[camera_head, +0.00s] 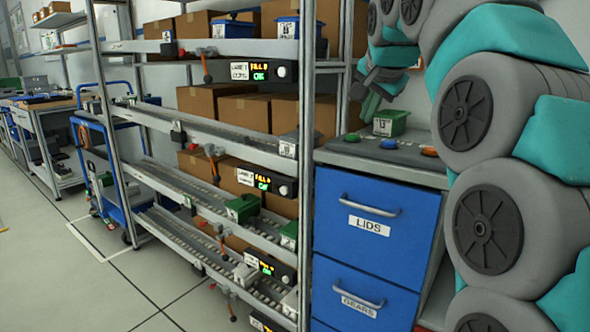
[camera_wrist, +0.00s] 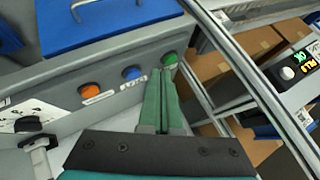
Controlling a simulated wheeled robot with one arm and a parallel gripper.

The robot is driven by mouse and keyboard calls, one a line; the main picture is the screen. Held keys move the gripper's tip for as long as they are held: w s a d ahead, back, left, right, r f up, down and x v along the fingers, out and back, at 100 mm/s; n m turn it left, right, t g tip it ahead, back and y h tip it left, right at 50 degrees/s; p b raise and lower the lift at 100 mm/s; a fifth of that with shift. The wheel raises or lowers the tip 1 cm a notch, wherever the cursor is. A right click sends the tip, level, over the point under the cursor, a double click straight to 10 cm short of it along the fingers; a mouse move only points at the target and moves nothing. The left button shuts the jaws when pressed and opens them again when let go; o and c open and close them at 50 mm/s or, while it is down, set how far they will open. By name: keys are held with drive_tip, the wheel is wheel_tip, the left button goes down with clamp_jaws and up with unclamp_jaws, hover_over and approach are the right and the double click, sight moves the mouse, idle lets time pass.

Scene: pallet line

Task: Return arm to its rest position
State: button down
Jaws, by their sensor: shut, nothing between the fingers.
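My gripper (camera_wrist: 161,74) shows in the wrist view with its two green fingers pressed together and nothing between them. Its tips point toward the green button (camera_wrist: 170,58) on a grey console; whether they touch it cannot be told. My grey and teal arm fills the right side of the head view, bent, with its wrist end folded near the upper middle above the console (camera_head: 340,155).
Blue drawers labelled LIDS (camera_head: 366,225) and GEARS (camera_head: 358,305) stand below the console. A green bin (camera_head: 390,122), a blue button (camera_head: 390,144) and an orange button (camera_head: 429,151) are on top. A roller rack (camera_head: 215,128) with boxes stands left. The floor (camera_head: 60,270) at left is clear.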

drive_tip(key=s+f+n+g, duration=0.9)
drive_tip(key=s+f+g, duration=0.2)
drive_tip(key=s+f, duration=2.9)
drive_tip(key=shift+s+f, duration=0.25)
drive_tip(key=shift+s, duration=0.9)
